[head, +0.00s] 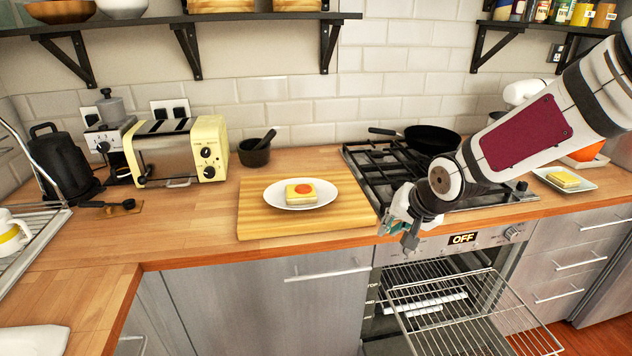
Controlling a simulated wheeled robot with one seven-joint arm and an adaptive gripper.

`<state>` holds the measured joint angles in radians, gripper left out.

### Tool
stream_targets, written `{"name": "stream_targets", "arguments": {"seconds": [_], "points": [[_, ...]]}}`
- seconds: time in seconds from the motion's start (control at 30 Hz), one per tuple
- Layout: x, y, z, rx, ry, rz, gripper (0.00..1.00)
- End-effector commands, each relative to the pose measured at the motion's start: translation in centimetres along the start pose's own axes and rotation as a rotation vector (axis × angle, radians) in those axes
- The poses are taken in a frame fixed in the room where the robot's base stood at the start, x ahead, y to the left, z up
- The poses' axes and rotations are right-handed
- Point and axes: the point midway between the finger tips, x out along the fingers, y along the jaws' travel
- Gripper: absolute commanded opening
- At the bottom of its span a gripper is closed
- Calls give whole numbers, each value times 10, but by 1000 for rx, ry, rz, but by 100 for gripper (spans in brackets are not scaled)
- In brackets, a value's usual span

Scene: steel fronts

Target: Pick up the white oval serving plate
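A white oval plate (276,196) lies on the wooden cutting board (262,221) in the middle of the counter. A square slice of yellowish food with a red-orange round top (303,192) sits on it. My gripper (397,236) hangs to the right of the plate and board, near the front edge of the counter by the stove. It is apart from the plate and points downward. Its fingers are small and partly turned away, so I cannot tell how far they are open.
A black pan (432,139) stands on the gas stove (365,163) behind my arm. The oven door is open, with a wire rack (440,300) out. A smaller white plate (584,187) is at right.

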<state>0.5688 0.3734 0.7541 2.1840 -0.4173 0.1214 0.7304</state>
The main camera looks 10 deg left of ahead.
Motion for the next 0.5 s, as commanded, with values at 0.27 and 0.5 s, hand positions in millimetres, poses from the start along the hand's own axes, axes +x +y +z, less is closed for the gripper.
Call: {"name": "stream_targets", "arguments": {"seconds": [0.27, 0.5], "points": [[47, -46, -39, 291, 28, -345, 11], [50, -62, -62, 408, 51, -481, 11]]}}
